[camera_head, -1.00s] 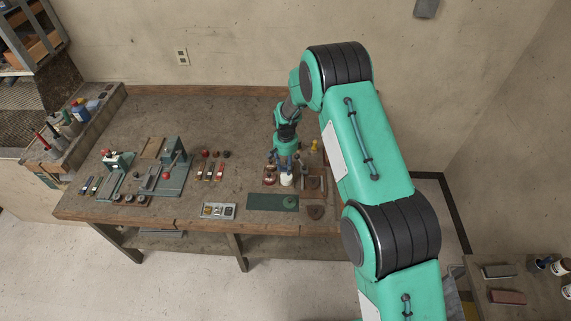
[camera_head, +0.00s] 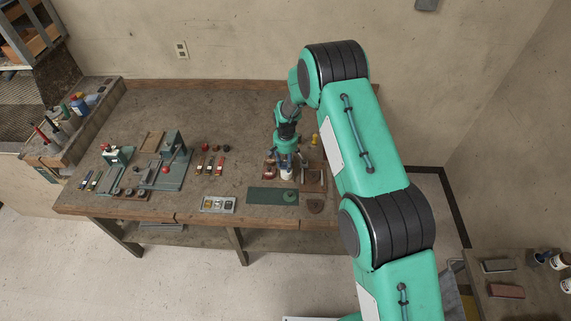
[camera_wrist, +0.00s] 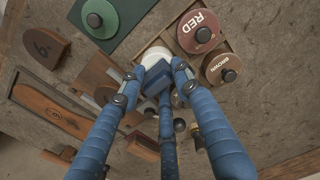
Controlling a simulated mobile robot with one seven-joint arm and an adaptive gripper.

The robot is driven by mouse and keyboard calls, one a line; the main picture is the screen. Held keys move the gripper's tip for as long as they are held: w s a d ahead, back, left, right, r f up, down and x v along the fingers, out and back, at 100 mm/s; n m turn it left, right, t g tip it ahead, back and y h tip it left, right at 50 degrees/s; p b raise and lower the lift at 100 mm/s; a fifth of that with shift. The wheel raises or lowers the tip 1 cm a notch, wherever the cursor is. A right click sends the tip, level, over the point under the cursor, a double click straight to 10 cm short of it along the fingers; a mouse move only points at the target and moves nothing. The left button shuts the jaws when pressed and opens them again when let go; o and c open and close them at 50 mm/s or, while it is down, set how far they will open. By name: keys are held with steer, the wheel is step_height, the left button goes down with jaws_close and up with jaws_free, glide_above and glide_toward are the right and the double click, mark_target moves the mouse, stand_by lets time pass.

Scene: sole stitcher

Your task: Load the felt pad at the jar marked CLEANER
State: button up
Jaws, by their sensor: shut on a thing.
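My gripper (camera_wrist: 157,80) has blue fingers closed together, pointing down over the jar tray. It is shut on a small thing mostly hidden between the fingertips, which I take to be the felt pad. A round white thing (camera_wrist: 154,55) shows just beyond the fingertips, beside the red jar. It may be the CLEANER jar, but no lettering on it is visible. It also shows in the head view (camera_head: 287,174) under my gripper (camera_head: 286,163). Whether pad and jar touch cannot be told.
Jars marked RED (camera_wrist: 199,32) and BROWN (camera_wrist: 222,68) stand close by in the wooden tray. A green mat (camera_head: 265,196) with a round knobbed piece (camera_head: 291,197) lies at the front. Stitching fixtures (camera_head: 170,172) stand to the left.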

steer(key=shift+s+f+b, duration=0.1)
steer(key=shift+f+b, duration=0.55)
steer(key=shift+b, duration=0.05)
stand_by(3.2)
steer(key=shift+r, duration=0.1)
steer(key=shift+r+p, duration=0.65)
steer(key=shift+r, duration=2.9)
steer(key=shift+d, duration=0.1)
steer(key=s+d+f+b, duration=0.2)
steer(key=s+d+b, duration=0.1)
steer(key=d+b, duration=0.6)
steer(key=s+d+f+b, duration=0.3)
steer(key=d+b, duration=0.7)
steer(key=d, duration=0.5)
steer(key=shift+s+d, duration=0.4)
steer(key=shift+s, duration=0.25)
